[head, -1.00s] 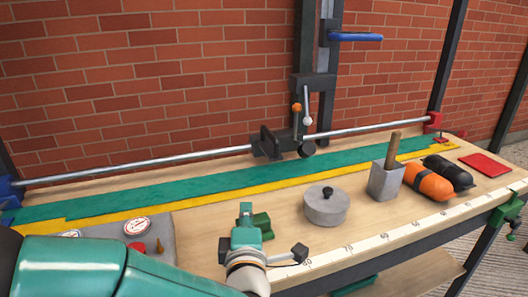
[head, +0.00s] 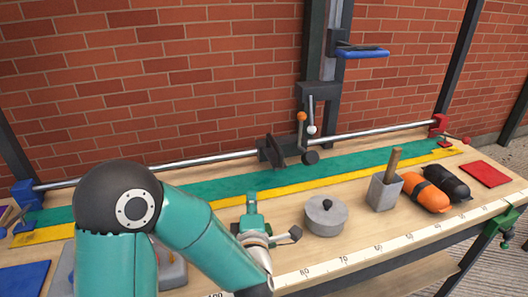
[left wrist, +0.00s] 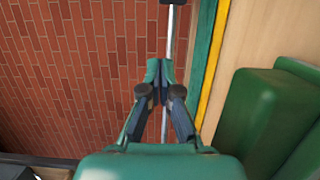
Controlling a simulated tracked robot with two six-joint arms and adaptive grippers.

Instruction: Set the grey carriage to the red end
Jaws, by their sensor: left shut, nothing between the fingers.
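The grey carriage (head: 269,155), dark with an upright plate, sits on the steel rail (head: 375,134) right of its middle, below the dark post. An orange-knobbed lever (head: 301,117) and a white-knobbed lever (head: 311,129) stand beside it. The red end (head: 438,125) is a red block at the rail's right end; the blue end (head: 27,192) is at the left. My left gripper (head: 252,198) is shut and empty over the bench, in front of the carriage and apart from it. In the left wrist view its fingertips (left wrist: 160,68) meet, with the rail (left wrist: 168,45) beyond. My right gripper is out of view.
A lidded grey pot (head: 326,218), a grey holder (head: 384,193) with a wooden handle, an orange roll (head: 426,196), a black roll (head: 449,182) and a red pad (head: 486,174) stand right of my gripper. A green block (left wrist: 262,115) lies close by. A brick wall backs the bench.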

